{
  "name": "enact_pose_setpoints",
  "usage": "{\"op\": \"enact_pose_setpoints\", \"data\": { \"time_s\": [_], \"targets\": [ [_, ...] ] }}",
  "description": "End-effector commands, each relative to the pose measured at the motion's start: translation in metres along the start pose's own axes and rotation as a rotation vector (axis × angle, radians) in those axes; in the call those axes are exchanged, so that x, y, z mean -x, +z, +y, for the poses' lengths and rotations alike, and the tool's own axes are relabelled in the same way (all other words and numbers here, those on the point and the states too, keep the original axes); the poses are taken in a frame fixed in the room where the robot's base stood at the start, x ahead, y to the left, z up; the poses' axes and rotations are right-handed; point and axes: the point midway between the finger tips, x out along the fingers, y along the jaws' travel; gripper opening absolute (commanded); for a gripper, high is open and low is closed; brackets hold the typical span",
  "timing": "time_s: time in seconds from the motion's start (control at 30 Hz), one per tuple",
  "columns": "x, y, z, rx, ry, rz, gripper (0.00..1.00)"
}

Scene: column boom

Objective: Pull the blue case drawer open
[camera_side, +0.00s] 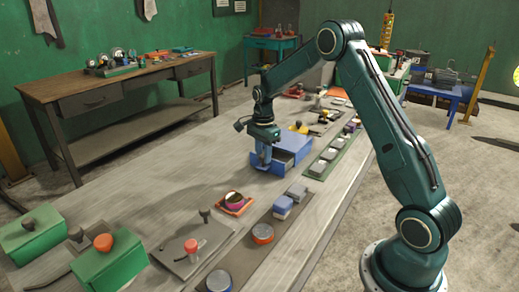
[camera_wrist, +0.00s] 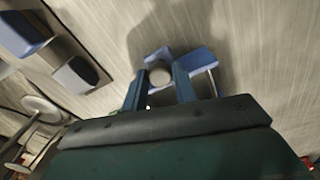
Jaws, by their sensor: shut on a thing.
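The blue case (camera_side: 294,139) stands on the long grey table near the middle of the side view. Its drawer (camera_side: 285,162) appears to stand partly out of the front, with a grey inside showing. My gripper (camera_side: 263,158) points down at the drawer's front left. In the wrist view my gripper (camera_wrist: 159,88) has its two blue-green fingers on either side of a round grey knob (camera_wrist: 160,73) and is shut on it. Blue parts of the drawer (camera_wrist: 197,61) show beside the knob. My gripper hides part of the drawer front in the side view.
A green tray (camera_side: 330,154) with grey blocks lies right of the case. An orange tray (camera_side: 235,203) and grey-blue blocks (camera_side: 283,206) stand nearer the camera. Green boxes (camera_side: 110,265) are at the front left. The table left of the case is bare.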

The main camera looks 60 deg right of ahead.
Motion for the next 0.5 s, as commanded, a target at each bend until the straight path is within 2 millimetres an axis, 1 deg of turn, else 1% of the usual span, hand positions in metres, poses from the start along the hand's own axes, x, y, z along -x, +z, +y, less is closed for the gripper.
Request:
{"op": "enact_pose_setpoints", "data": {
  "time_s": [0.03, 0.1, 0.17, 0.27, 0.5],
  "targets": [
    [0.001, 0.011, 0.003, 0.005, 0.0, 0.0, 0.0],
    [0.001, 0.02, 0.005, 0.005, -0.002, 0.0, 0.0],
    [0.001, 0.025, 0.006, 0.003, -0.002, 0.0, 0.0],
    [0.001, 0.028, 0.007, 0.001, -0.003, 0.0, 0.0],
    [0.001, 0.027, 0.007, 0.0, -0.003, 0.0, 0.0]
  ]
}}
